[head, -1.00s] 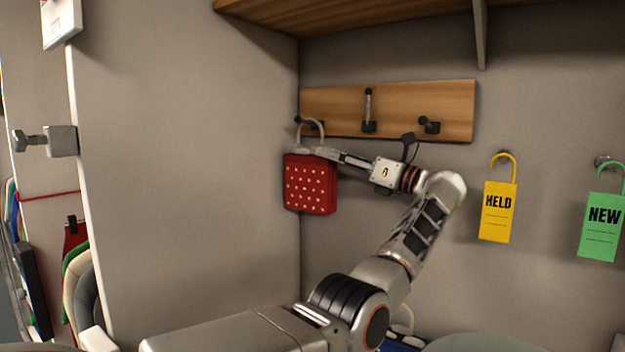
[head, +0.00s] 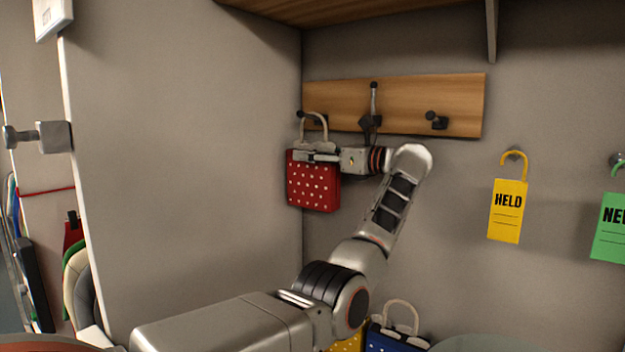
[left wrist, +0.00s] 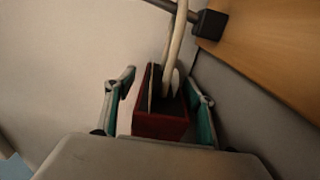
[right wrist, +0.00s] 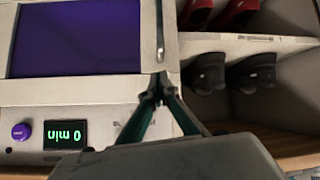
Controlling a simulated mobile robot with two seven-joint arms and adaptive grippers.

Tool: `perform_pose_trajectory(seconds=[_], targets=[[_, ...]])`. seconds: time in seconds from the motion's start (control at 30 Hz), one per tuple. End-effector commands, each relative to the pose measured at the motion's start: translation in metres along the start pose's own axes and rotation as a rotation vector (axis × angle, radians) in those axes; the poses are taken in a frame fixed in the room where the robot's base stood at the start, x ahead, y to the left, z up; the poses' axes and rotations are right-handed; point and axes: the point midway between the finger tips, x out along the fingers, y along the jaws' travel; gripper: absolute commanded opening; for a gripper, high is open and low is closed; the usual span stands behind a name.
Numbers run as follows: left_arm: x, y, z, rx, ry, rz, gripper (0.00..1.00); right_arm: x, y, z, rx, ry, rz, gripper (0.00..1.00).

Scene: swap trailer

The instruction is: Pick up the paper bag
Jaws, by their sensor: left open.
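A red paper bag with white dots (head: 313,188) hangs by its pale handle from the left hook of a wooden hook board. My left gripper (head: 305,157) is at the bag's upper part, coming in from the right. In the left wrist view, its open fingers (left wrist: 160,85) stand on either side of the red bag (left wrist: 158,126), with gaps that look small. I cannot tell whether either finger touches it. The handle still runs up to the hook. My right gripper (right wrist: 157,90) shows only in the right wrist view, with its fingertips together and nothing visible between them.
The hook board (head: 410,95) is just above the arm, and a side wall (head: 180,150) is left of the bag. A yellow HELD tag (head: 508,212) hangs to the right. A blue dotted bag (head: 395,340) stands below. Shoes (right wrist: 250,72) sit in compartments near my right gripper.

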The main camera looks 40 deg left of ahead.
Motion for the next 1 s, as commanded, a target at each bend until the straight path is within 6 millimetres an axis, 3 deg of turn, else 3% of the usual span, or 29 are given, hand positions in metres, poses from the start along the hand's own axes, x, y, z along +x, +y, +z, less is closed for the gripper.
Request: perform_pose_trajectory(seconds=[0.27,0.47,0.5,0.83,1.0], targets=[[0.002,0.000,0.000,0.000,0.000,-0.002,0.54,0.000,0.000,-0.001,0.000,0.001,0.000,0.00],[0.002,0.000,0.000,0.000,0.000,-0.001,0.02,0.000,0.000,-0.001,0.000,0.001,0.000,0.00],[0.002,0.000,0.000,0.000,0.000,-0.001,0.00,0.000,0.000,-0.001,0.000,0.002,0.000,0.00],[0.003,0.001,0.004,-0.001,-0.001,-0.001,0.00,0.001,0.000,-0.001,0.000,0.002,0.000,0.00],[0.007,0.008,0.018,-0.004,-0.001,0.001,0.00,0.002,-0.001,-0.001,0.000,0.005,-0.001,0.00]])
